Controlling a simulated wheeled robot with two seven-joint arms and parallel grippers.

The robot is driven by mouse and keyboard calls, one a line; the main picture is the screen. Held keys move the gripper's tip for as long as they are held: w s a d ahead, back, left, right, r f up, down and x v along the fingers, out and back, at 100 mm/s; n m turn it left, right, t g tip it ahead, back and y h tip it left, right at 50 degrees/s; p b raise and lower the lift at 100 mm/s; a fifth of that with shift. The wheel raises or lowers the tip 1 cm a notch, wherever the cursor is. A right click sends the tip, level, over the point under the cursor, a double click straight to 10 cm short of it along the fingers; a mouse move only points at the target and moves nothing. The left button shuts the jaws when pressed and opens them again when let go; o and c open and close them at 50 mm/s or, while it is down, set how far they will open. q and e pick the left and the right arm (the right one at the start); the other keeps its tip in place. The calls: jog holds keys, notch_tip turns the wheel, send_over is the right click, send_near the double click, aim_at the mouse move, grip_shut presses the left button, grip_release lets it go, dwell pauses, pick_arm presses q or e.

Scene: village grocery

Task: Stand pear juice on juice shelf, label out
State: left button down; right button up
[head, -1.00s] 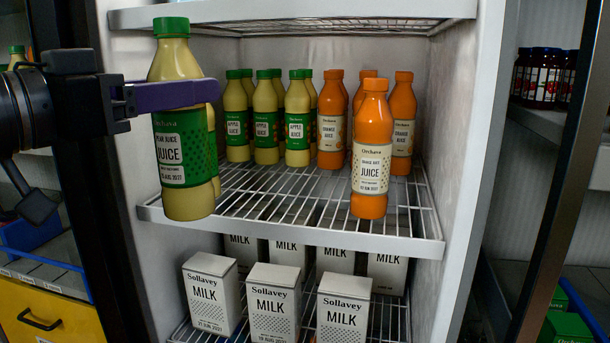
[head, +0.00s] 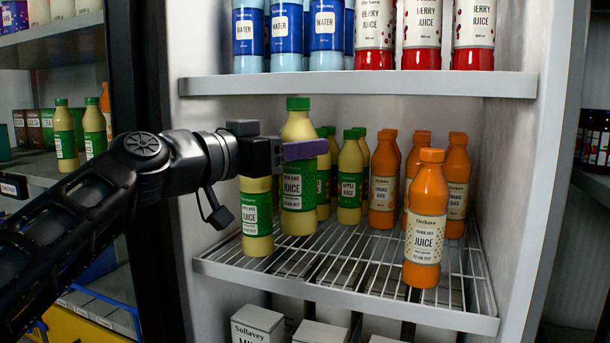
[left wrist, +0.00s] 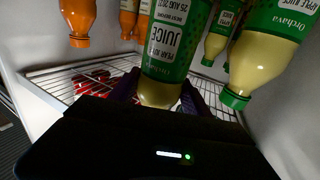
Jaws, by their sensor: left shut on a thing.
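The pear juice (head: 299,188) is a pale yellow bottle with a green cap and green label. My left gripper (head: 306,151) is shut around its upper body. The bottle is upright inside the juice shelf (head: 345,297), its label facing out toward the head camera. I cannot tell whether its base touches the wire rack. An apple juice bottle (head: 257,220) stands at the front left, partly hidden by my gripper. The pear juice also shows in the left wrist view (left wrist: 167,45), between the purple fingers. My right gripper is not in view.
More apple juice bottles (head: 350,180) stand behind and right of the pear juice. Orange juice bottles (head: 427,225) stand on the right, one near the front edge. Water and berry juice fill the upper shelf (head: 350,84); milk cartons (head: 257,325) stand below. The front-middle rack is bare.

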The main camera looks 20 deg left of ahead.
aim_at(304, 183)
pick_arm(q)
jog(key=shift+w+d+f+b, duration=0.1)
jog(key=shift+w+f+b, duration=0.25)
jog(key=shift+w+f, duration=1.1)
notch_tip(304, 183, down, 3)
jog(key=shift+f+b, duration=0.1)
jog(key=shift+b, duration=0.6)
jog(key=shift+w+f, duration=0.2)
jog(key=shift+f, duration=0.2)
